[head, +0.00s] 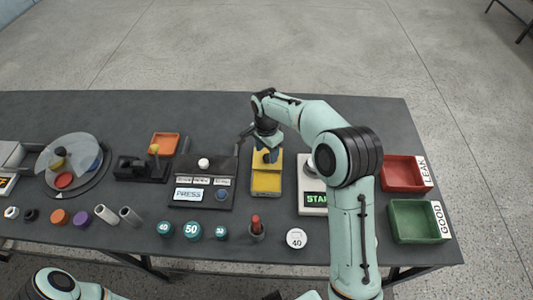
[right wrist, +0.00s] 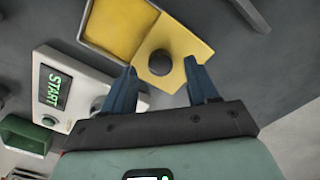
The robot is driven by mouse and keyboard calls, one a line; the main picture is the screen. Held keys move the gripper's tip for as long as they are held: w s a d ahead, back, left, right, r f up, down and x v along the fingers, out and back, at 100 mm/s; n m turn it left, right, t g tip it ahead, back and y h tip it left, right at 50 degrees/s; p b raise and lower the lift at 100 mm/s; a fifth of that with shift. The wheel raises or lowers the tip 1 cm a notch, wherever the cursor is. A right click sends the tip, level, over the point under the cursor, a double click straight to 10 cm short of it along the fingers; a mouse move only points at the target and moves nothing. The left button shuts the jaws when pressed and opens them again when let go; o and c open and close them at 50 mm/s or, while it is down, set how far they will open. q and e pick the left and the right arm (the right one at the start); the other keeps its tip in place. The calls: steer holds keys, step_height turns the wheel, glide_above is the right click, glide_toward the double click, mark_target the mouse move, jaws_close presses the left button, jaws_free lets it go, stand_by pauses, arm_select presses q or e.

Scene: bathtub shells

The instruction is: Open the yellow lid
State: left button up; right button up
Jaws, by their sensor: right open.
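The yellow lid (head: 261,158) with a dark round knob (right wrist: 160,62) is at the far end of a yellow box (head: 266,182) in the middle of the table. In the right wrist view the yellow lid (right wrist: 187,45) lies beside a shallow yellow recess (right wrist: 115,28). My right gripper (head: 267,152) is over the lid, pointing down. In the right wrist view its open blue fingers (right wrist: 160,68) appear on either side of the knob; I cannot tell whether they touch it. My left gripper is out of view.
A white START device (head: 312,199) stands just right of the yellow box, and a black PRESS panel (head: 203,185) stands to its left. Red (head: 402,172) and green (head: 415,220) trays are at the right. Several small caps line the front. The table behind the box is clear.

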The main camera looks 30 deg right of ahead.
mark_target(266, 157)
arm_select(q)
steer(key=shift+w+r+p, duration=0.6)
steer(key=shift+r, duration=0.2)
arm_select(e)
step_height(266, 157, up, 11)
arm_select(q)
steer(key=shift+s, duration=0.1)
arm_select(e)
steer(key=shift+f, duration=0.1)
